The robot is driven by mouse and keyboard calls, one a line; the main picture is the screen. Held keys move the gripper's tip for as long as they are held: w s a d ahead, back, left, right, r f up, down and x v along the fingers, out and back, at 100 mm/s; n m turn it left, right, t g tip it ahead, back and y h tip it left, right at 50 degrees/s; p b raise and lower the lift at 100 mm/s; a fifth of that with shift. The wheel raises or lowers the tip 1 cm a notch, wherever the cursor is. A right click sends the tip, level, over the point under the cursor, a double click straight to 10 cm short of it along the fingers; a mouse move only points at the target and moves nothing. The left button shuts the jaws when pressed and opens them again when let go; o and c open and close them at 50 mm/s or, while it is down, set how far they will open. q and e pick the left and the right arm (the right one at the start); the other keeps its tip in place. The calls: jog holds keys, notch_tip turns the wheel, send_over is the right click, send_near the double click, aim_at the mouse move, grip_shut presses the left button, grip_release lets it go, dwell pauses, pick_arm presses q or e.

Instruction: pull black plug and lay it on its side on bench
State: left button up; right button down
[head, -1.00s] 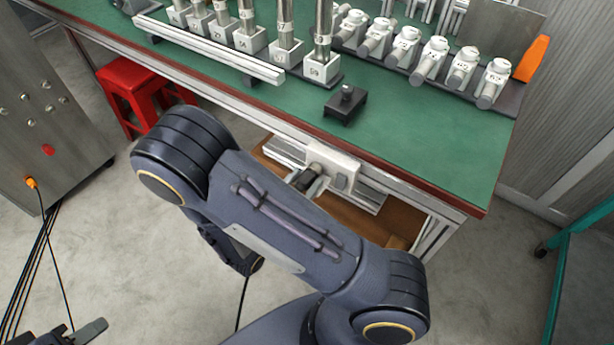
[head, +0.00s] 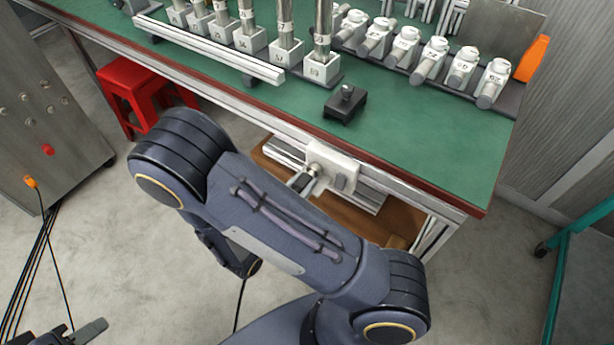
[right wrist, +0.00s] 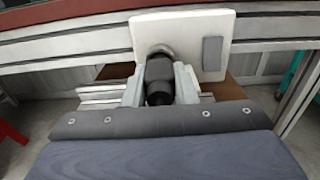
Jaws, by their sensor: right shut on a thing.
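The black plug (right wrist: 159,72) is between the two pale fingers of my right gripper (right wrist: 160,90) in the right wrist view, and the gripper is shut on it. Its front end lines up with the round metal socket on the white outlet plate (right wrist: 205,30); I cannot tell whether it still touches. In the head view my right gripper (head: 300,182) is mostly hidden behind my arm, close to the outlet plate (head: 333,168) under the bench edge. My left gripper (head: 85,332) is partly visible at the bottom left, too cut off to judge its opening.
The green bench top (head: 430,145) has bare room at its front right. A small black block with a metal knob (head: 345,103) stands near the front edge. White numbered blocks with metal cylinders (head: 322,65) and several white fittings (head: 465,65) fill the back. A red stool (head: 130,85) stands left.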

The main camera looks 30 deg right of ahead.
aim_at(298, 190)
jog(key=shift+v, duration=2.55)
jog(key=shift+s+a, duration=0.1)
jog(key=shift+a, duration=0.05)
jog(key=shift+s+a, duration=0.3)
jog(key=shift+a, duration=0.4)
jog(key=shift+r+p, duration=0.1)
jog(key=shift+p, duration=0.2)
